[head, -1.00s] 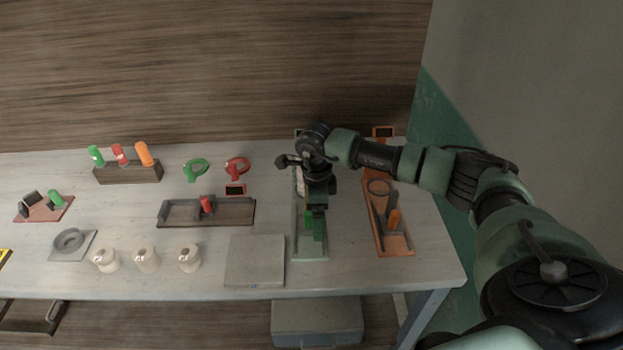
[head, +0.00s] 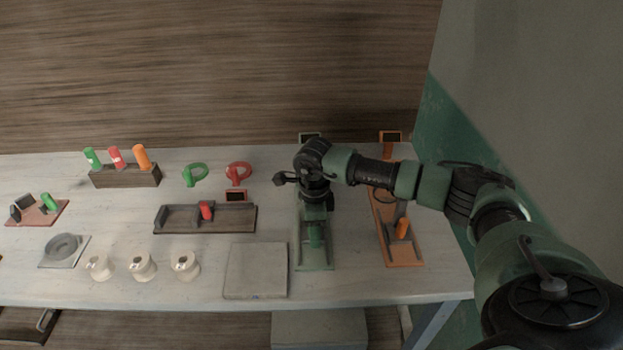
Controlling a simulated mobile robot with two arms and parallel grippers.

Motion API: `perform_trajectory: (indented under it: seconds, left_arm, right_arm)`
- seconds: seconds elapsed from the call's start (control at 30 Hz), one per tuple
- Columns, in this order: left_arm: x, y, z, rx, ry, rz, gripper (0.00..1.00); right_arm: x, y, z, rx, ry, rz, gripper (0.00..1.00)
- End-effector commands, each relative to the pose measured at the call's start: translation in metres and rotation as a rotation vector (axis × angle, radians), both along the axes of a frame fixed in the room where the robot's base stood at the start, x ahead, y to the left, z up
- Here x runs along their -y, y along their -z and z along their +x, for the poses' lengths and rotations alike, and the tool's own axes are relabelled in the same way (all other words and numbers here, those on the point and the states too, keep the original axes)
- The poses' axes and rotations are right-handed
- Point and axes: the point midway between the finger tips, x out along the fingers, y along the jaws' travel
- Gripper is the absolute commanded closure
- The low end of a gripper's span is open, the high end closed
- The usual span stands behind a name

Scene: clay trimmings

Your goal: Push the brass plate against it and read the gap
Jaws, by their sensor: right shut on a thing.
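My right gripper (head: 315,222) points down over the long green tray (head: 314,264) and is shut on a green handle (head: 315,238) there. The gripper and wrist hide most of the handle and the middle of the tray. A small dark display (head: 309,137) stands behind the tray's far end, and I cannot read any figure on it. I cannot make out a brass plate or anything it touches; that part is hidden or too small. My left gripper does not show.
Right of it lies an orange tray (head: 405,263) with an orange handle (head: 402,228). Left are a dark tray (head: 180,226) with a red handle (head: 206,210), a grey slab (head: 256,270) and several cream spools (head: 142,266). My right arm crosses the orange tray.

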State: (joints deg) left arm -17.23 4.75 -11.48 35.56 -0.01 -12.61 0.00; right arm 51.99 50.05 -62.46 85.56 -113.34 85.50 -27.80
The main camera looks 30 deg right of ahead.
Motion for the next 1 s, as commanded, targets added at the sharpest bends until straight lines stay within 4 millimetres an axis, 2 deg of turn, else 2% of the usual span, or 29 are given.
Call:
perform_trajectory:
  seconds: [0.03,0.23,1.0]
  left_arm:
    - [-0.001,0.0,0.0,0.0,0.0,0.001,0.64]
    - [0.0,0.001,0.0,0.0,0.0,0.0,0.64]
    - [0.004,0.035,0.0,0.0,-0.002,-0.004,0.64]
  right_arm:
    - [-0.01,-0.001,0.001,0.003,-0.014,0.019,0.87]
    - [-0.009,-0.002,0.003,0.006,-0.012,0.02,0.87]
    - [0.015,-0.003,0.043,0.011,-0.008,0.019,0.87]
